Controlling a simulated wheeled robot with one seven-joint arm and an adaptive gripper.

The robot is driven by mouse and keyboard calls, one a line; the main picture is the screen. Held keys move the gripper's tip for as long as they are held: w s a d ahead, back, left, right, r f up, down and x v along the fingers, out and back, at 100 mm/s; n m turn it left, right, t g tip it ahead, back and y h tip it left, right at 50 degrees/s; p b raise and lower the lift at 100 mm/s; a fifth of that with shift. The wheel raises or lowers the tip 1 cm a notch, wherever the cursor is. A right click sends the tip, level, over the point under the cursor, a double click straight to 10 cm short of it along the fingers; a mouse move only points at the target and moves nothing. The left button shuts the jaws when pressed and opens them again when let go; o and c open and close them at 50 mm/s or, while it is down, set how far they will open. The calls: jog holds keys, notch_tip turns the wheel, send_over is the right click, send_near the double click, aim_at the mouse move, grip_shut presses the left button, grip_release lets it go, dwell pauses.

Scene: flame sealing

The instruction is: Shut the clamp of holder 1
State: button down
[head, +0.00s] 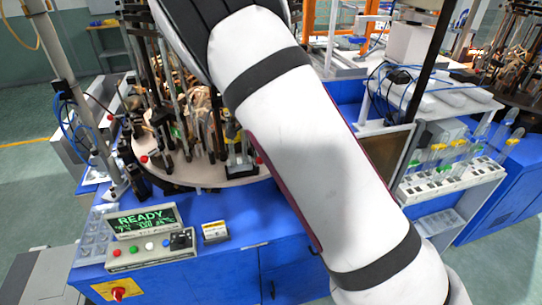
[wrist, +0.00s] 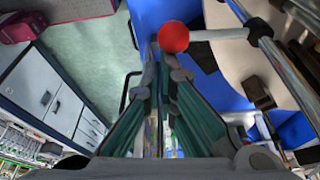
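In the wrist view a red ball knob (wrist: 173,37) sits on the end of a pale lever (wrist: 218,35) that runs right to a dark joint on a metal rod. I take it for the clamp lever of holder 1, but no label shows. My gripper (wrist: 164,72) has its narrow fingertips drawn close together just below the knob, with nothing seen between them. Whether the fingertips touch the knob is unclear. In the head view my arm hides the gripper and this knob. The round turntable (head: 212,176) carries several holders with rods and glassware.
A control box with a READY display (head: 143,219) stands on the blue bench front (head: 215,270). A white tube rack (head: 450,180) stands at the right. Open floor (wrist: 90,55) shows left of the fingers.

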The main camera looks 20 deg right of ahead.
jog(key=shift+a+r, duration=0.1)
jog(key=shift+a, duration=0.1)
jog(key=v, duration=1.1)
jog(key=shift+r, duration=0.35)
jog(key=s+d+r+n+t+y+b, duration=0.1)
jog(key=s+d+r+n+y, duration=0.15)
jog(key=s+r+n, duration=0.35)
jog(key=s+d+r+n+t+y, duration=0.1)
jog(key=s+d+r+n+y, duration=0.2)
jog(key=s, duration=0.5)
jog(key=s+n+t+h, duration=0.2)
jog(key=s+n+t, duration=0.2)
jog(key=s+n, duration=0.6)
jog(key=s, duration=0.6)
jog(key=shift+d+r+b, duration=0.15)
jog(key=shift+d+b, duration=0.2)
jog(key=shift+b, duration=0.05)
